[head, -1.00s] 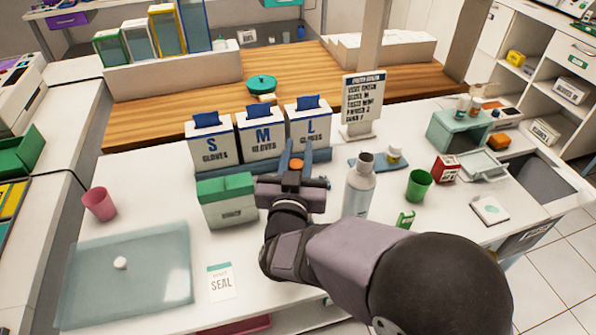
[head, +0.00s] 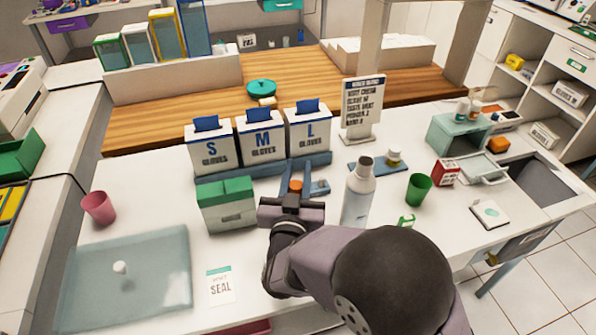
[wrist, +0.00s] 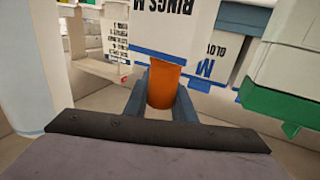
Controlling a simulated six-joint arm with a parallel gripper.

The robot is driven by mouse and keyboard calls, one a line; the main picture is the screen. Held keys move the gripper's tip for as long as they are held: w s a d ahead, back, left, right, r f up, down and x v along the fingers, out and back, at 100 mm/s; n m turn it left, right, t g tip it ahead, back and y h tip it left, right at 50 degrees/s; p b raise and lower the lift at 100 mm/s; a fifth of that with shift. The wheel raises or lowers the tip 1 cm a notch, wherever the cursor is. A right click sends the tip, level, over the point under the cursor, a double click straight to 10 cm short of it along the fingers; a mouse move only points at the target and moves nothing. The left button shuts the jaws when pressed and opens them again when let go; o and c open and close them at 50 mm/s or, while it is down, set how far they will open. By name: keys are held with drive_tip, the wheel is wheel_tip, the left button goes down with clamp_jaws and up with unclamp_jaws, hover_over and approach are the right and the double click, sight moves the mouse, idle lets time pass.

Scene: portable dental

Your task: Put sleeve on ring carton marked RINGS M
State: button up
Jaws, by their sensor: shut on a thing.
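My gripper (wrist: 163,95) is shut on an orange cylinder (wrist: 163,85), likely the sleeve. The cylinder stands upright between the blue-grey fingers. In the head view the orange piece (head: 296,185) shows at the end of my arm, in front of the glove boxes. A white carton marked RINGS M (wrist: 165,25) with a blue stripe appears upside down in the wrist view, just beyond the cylinder. I cannot tell from this view whether they touch. I cannot pick out its RINGS M marking in the head view.
Glove boxes S (head: 211,148), M (head: 262,139) and L (head: 309,130) stand in a row behind. A green-lidded box (head: 226,205) is close left of my gripper and a bottle (head: 358,195) close right. A clear tray (head: 80,280) lies front left.

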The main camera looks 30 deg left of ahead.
drive_tip(key=shift+f, duration=0.15)
drive_tip(key=o, duration=1)
drive_tip(key=shift+s+r, duration=0.15)
drive_tip(key=shift+r, duration=0.05)
drive_tip(key=b+v, duration=0.1)
drive_tip(key=v, duration=1)
drive_tip(key=shift+s+d, duration=0.15)
drive_tip(key=shift+s, duration=0.25)
